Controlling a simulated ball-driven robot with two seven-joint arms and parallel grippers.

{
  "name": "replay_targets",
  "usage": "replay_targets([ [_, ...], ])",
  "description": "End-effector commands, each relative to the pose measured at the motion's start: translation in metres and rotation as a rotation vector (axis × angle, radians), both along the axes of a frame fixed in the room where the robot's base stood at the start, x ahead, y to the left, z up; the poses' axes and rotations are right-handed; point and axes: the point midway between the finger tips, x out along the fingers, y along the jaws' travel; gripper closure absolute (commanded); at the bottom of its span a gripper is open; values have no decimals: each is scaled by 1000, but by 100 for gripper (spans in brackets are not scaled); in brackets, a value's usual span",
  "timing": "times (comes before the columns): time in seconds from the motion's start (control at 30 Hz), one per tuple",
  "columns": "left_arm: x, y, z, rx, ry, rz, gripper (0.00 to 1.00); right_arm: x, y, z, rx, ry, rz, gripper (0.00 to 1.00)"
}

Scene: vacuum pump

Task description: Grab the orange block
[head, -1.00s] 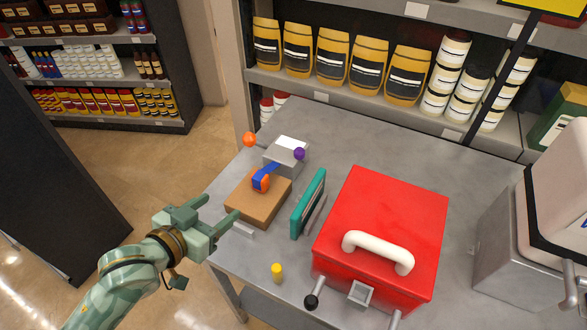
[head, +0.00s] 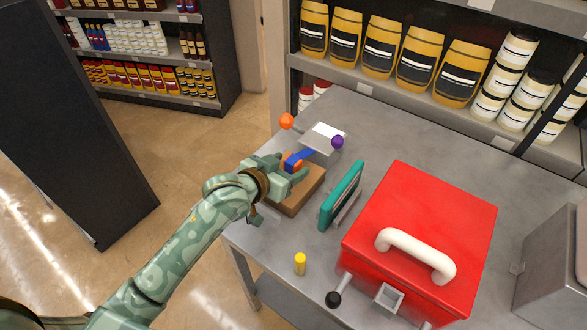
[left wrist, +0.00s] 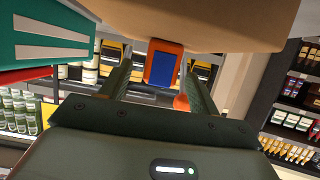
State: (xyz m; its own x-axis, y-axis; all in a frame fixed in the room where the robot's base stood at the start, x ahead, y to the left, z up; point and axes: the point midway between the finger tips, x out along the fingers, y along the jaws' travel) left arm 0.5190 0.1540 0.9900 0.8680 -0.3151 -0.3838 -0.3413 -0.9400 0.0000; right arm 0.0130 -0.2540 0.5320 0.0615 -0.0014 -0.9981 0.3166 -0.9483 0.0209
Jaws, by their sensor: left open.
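The orange block (head: 297,164) with a blue part (head: 301,156) lies on a brown box (head: 311,190) on the grey table. My left gripper (head: 287,168) is over the box, right at the block. Its jaws are open, and they partly hide the block in the head view. In the left wrist view the orange block (left wrist: 164,64) shows its blue face between the two fingers of my left gripper (left wrist: 155,75). No grip on it is visible. My right gripper is not in view.
A grey block with an orange ball (head: 286,121) and a purple ball (head: 337,142) stands just behind. A teal panel (head: 340,196) and a red box with a white handle (head: 425,220) are to the right. A yellow cylinder (head: 300,263) stands near the front edge.

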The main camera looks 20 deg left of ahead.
Motion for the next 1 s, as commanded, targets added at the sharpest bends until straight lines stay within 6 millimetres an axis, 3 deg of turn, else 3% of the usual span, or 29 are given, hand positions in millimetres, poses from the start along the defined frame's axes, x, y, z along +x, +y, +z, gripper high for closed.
replay_targets([
  [0.3,8,-3,-3,1,0,0,38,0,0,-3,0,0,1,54],
  [0.5,8,-3,-3,1,0,0,88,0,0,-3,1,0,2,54],
  [0.83,8,-3,0,1,-1,0,88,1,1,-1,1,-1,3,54],
  [1.0,8,-3,18,1,-5,0,87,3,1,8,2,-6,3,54],
])
